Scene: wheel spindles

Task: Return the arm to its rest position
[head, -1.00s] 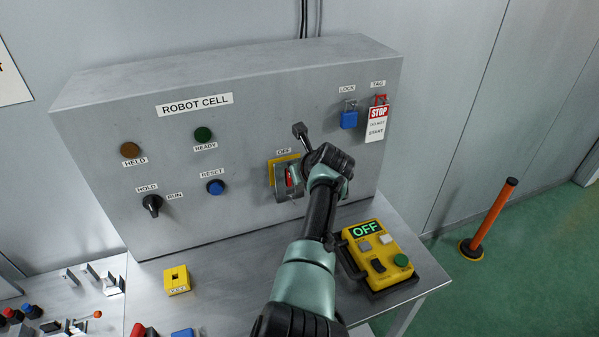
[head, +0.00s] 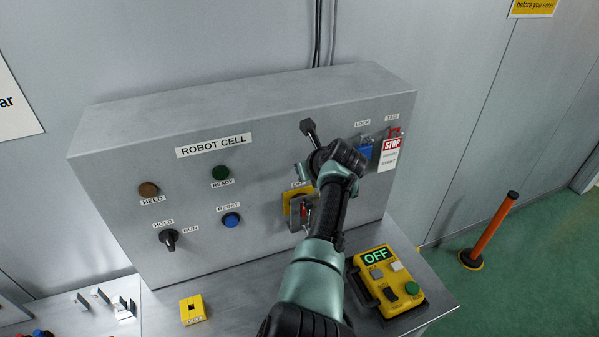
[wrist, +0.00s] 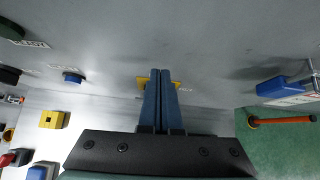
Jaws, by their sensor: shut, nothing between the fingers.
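My arm reaches up from the bottom of the head view toward the grey control box (head: 120,180). In the wrist view my gripper (wrist: 161,72) shows as two blue fingers pressed together, with nothing between them. The fingertips are hard to make out in the head view, where my wrist covers them. Behind the fingers is the yellow plate of the OFF switch (head: 297,196), with a red part on its handle. My forearm partly covers this switch.
A blue padlock (head: 364,152) and a red-and-white STOP tag (head: 390,155) hang at the box's upper right. A yellow pendant reading OFF (head: 398,303) lies on the bench at right. A yellow block (head: 193,310) sits at front left. An orange post (head: 490,228) stands on the floor.

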